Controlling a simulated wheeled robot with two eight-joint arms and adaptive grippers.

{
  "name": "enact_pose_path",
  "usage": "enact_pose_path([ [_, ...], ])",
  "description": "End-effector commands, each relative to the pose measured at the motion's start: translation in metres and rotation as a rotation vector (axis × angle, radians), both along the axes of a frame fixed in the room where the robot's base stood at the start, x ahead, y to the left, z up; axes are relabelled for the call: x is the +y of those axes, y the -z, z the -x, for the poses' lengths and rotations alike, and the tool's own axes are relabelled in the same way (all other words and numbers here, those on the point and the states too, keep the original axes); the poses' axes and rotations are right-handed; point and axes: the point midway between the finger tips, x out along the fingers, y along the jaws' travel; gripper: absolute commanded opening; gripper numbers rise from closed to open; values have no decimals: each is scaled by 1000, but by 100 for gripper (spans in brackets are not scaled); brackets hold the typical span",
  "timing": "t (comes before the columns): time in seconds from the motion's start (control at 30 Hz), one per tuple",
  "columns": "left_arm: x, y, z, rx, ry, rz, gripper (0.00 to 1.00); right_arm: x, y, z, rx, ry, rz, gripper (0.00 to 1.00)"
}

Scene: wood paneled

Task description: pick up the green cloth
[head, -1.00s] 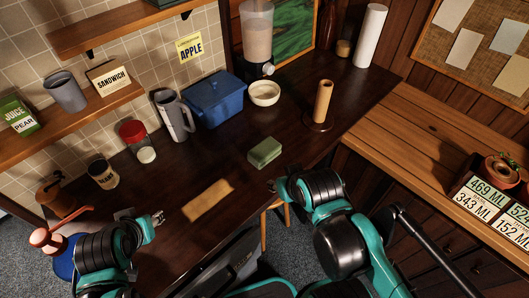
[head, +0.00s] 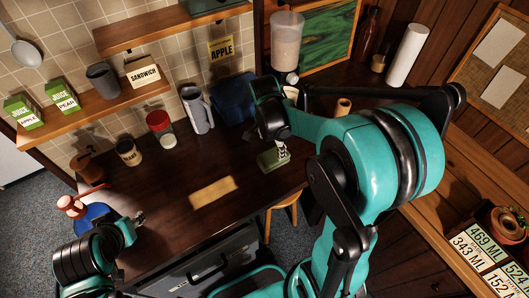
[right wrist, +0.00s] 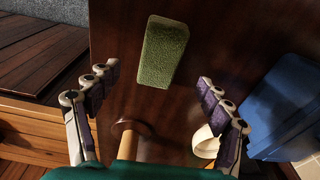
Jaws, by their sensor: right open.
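The green cloth (head: 268,161) is a small folded block on the dark wooden counter, partly covered by my right gripper (head: 281,147) in the head view. In the right wrist view the green cloth (right wrist: 163,52) lies flat beyond and between the spread fingers of the right gripper (right wrist: 157,76). That gripper is open and empty, hanging above the counter. My left gripper (head: 137,219) is at the counter's front left, well away from the cloth; its jaws are too small to read.
A tan mat (head: 212,191) lies left of the cloth. Behind stand a blue container (head: 232,101), a grey pitcher (head: 197,110) and a red-lidded jar (head: 160,128). In the wrist view a paddle-like holder with a post (right wrist: 129,144) and a white bowl (right wrist: 205,143) are close to the fingers.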

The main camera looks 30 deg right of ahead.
Motion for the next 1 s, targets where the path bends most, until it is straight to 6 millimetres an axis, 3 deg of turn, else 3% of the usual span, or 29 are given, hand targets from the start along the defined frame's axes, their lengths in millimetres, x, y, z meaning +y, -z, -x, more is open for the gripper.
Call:
enact_pose_path([
  [0.37,0,10,0,0,0,0,38,-8,39,-2,13,50,1,79],
  [0.6,0,21,0,0,0,0,38,-14,74,-2,12,49,1,79],
  [0.93,0,22,0,0,0,0,38,-15,81,-2,12,47,0,79],
  [1.0,0,22,0,0,0,0,38,-15,81,-2,11,47,1,64],
])
